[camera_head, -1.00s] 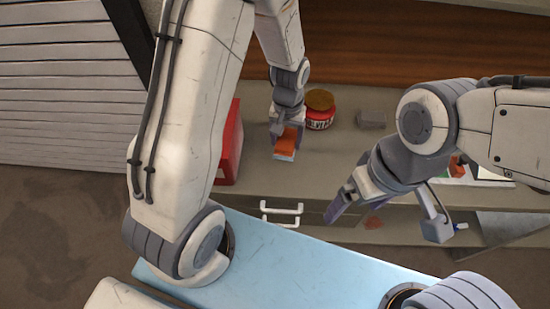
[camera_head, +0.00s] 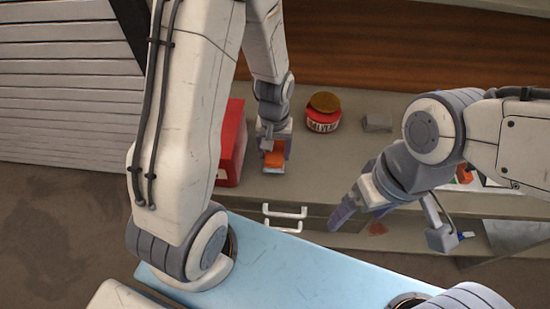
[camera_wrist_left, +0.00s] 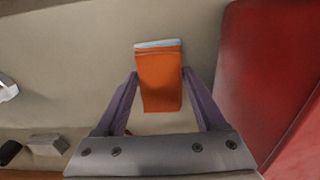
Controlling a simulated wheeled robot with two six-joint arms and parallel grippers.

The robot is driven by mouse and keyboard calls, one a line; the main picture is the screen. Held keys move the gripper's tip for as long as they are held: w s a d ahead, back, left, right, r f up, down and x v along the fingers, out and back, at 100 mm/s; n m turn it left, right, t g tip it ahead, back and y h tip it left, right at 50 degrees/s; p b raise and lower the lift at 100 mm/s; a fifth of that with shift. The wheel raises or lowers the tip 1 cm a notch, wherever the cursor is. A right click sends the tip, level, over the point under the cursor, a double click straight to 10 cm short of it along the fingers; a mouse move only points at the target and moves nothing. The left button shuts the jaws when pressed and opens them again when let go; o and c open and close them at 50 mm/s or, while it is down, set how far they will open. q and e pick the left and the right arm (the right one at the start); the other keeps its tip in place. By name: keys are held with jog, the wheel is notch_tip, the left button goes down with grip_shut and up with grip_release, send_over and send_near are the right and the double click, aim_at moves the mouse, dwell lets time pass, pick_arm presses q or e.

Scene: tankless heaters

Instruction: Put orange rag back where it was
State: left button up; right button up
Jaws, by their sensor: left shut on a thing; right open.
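The orange rag (camera_head: 273,159) is a small folded cloth with a pale blue-white edge. My left gripper (camera_head: 273,152) is shut on it over the counter, just right of the red box. In the left wrist view the rag (camera_wrist_left: 160,82) sits between the two fingers of my left gripper (camera_wrist_left: 161,72), pale edge outward. I cannot tell whether the rag touches the counter. My right gripper (camera_head: 393,224) is open and empty, in front of the counter's edge at the right.
A red box (camera_head: 231,150) stands close left of the left gripper; it fills the right of the wrist view (camera_wrist_left: 275,75). A red jar with a brown lid (camera_head: 322,115) and a grey block (camera_head: 377,123) stand further right. White drawer handles (camera_head: 284,211) are below. Counter between is clear.

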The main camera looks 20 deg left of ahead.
aim_at(274, 154)
pick_arm(q)
notch_tip(274, 154, down, 4)
jog(key=shift+r, duration=0.1)
jog(key=shift+f, duration=0.2)
jog(key=o, duration=1.4)
jog(key=shift+r, duration=0.1)
notch_tip(274, 154, up, 12)
jog(key=shift+r, duration=0.1)
